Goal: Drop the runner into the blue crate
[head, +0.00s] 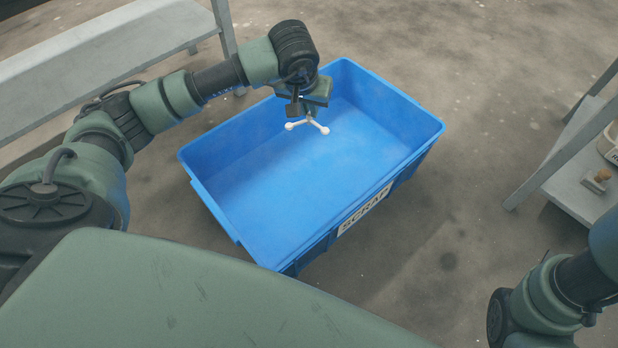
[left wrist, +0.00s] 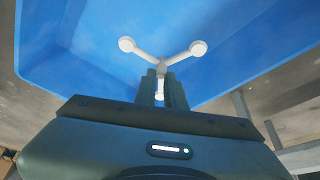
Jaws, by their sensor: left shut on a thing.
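The runner (head: 309,120) is a white three-armed piece with round ends. My left gripper (head: 305,108) is shut on it, and the runner hangs over the far part of the blue crate. In the left wrist view the runner (left wrist: 163,62) sticks out of the shut fingers (left wrist: 161,84), with the crate's blue inside (left wrist: 90,40) behind it. The blue crate (head: 240,230) stands on the floor, open at the top, with a SCRAP label on its front side. Its visible inside looks empty. My right gripper does not show; only part of that arm is at the lower right.
A grey bench (head: 100,55) stands at the upper left behind my left arm. A grey shelf or table (head: 575,185) at the right holds a small stamp-like object (head: 597,180) and a partly seen pale container (head: 609,145). The concrete floor around the crate is mostly clear.

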